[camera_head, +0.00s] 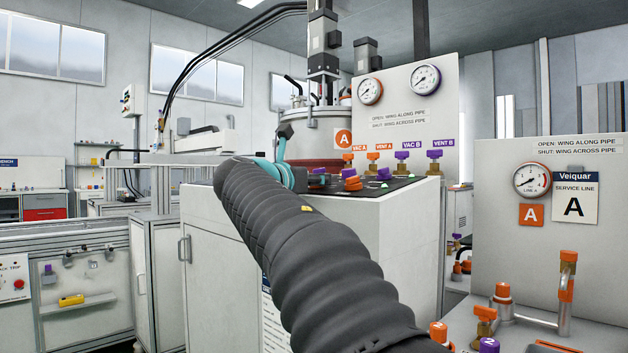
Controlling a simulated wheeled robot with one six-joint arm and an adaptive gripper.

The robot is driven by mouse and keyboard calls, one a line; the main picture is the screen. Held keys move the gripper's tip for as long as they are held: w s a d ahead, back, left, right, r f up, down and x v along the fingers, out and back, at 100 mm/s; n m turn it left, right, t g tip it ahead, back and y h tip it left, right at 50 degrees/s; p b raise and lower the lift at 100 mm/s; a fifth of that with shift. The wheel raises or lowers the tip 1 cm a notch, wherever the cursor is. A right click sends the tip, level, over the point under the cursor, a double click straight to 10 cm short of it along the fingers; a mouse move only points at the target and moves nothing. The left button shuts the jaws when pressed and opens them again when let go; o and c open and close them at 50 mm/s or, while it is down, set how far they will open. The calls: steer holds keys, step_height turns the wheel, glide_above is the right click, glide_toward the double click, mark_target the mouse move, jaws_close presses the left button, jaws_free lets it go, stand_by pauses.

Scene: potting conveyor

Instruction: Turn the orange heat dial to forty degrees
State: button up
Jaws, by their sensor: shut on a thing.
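My arm in its dark ribbed sleeve reaches from the lower right up to the left, and its teal wrist shows at the front edge of a white cabinet (412,215). My gripper's fingers cannot be made out behind the sleeve and wrist. On the cabinet's black top, just right of the wrist, stands an orange knob-like part (351,181). I cannot tell whether this is the heat dial, and no scale or degree marks can be read. A purple part (318,171) shows just left of it, close to the wrist.
Orange valves VAC A and VENT A (372,157) and purple valves VAC B and VENT B (402,156) stand behind the black top, below two gauges. A service-line panel (500,215) with pipes stands at the right. A conveyor (60,235) is at the left.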

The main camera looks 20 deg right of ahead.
steer(key=shift+w+r+g+p, duration=0.15)
steer(key=shift+g+p, duration=0.15)
steer(key=shift+p, duration=0.25)
steer(key=shift+a+r+m+g+h+p, duration=0.15)
steer(key=shift+m+g+h+p, duration=0.35)
steer(key=shift+m+g+p, duration=0.4)
steer(key=shift+w+m+g+h+p, duration=0.15)
steer(key=shift+m+g+h+p, duration=0.45)
steer(key=shift+m+g+p, duration=0.4)
steer(key=m+g, duration=0.2)
steer(key=g, duration=0.1)
steer(key=shift+f+h, duration=0.3)
steer(key=shift+h, duration=0.1)
steer(key=shift+w+m+g, duration=0.1)
steer(key=shift+m+g, duration=1.2)
steer(key=shift+g, duration=0.2)
steer(key=shift+m+g, duration=0.3)
steer(key=shift+g, duration=0.3)
steer(key=o, duration=1.1)
steer(key=shift+o, duration=0.2)
